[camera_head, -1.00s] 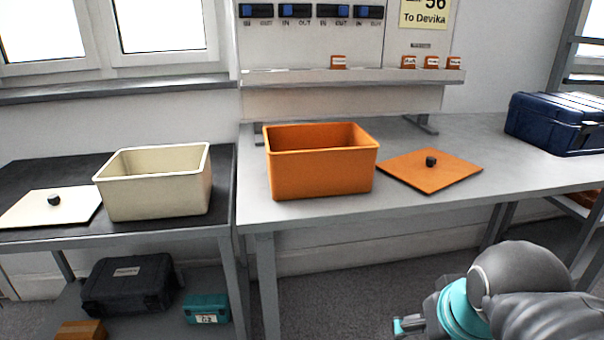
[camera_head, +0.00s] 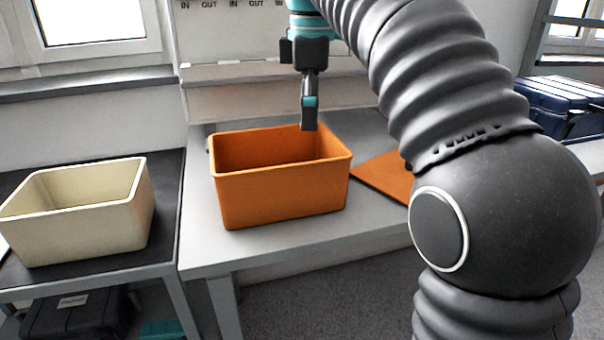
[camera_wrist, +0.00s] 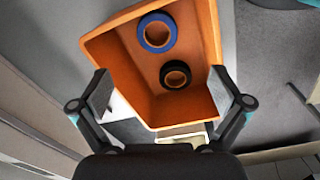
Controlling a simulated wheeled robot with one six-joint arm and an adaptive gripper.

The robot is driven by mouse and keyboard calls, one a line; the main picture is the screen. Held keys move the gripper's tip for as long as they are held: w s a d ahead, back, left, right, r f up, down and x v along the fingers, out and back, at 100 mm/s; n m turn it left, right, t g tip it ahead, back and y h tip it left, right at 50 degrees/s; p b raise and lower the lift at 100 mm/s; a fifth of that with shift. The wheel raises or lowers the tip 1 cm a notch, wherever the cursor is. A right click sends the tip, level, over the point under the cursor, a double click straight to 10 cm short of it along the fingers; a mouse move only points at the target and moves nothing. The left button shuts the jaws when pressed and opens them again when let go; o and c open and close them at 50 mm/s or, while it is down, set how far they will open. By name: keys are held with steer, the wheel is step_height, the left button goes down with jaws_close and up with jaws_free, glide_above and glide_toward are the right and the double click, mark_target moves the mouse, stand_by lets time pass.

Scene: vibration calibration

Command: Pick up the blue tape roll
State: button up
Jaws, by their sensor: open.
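The blue tape roll (camera_wrist: 145,43) lies inside the orange bin, near the upper wall in the wrist view. A black tape roll (camera_wrist: 175,84) lies beside it in the same bin. The orange bin (camera_head: 285,194) stands on the grey table, and its wall also shows in the wrist view (camera_wrist: 208,35). In the head view the bin's front wall hides both rolls. My gripper (camera_head: 309,126) is above the bin's back right rim, pointing down. In the wrist view my gripper (camera_wrist: 160,92) has its fingers wide apart with nothing held between them.
A cream bin (camera_head: 90,222) stands on the dark table (camera_head: 168,200) at left. The orange lid (camera_head: 383,178) lies right of the orange bin, partly hidden by my arm. A blue case (camera_head: 565,108) is at the far right. A shelf ledge (camera_head: 225,72) runs along the back wall.

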steer(key=shift+n, duration=0.7)
steer(key=f, duration=0.2)
steer(key=w+a+f, duration=0.1)
steer(key=f, duration=0.2)
steer(key=f+b, duration=0.1)
steer(key=f, duration=0.2)
steer(key=shift+w+a, duration=0.2)
steer(key=shift+w, duration=0.1)
steer(key=f, duration=0.2)
steer(key=f+b, duration=0.1)
steer(key=f, duration=0.1)
steer(key=shift+s+d+f, duration=0.1)
steer(key=shift+s+d, duration=0.25)
steer(key=shift+f, duration=0.5)
steer(key=c, duration=1.2)
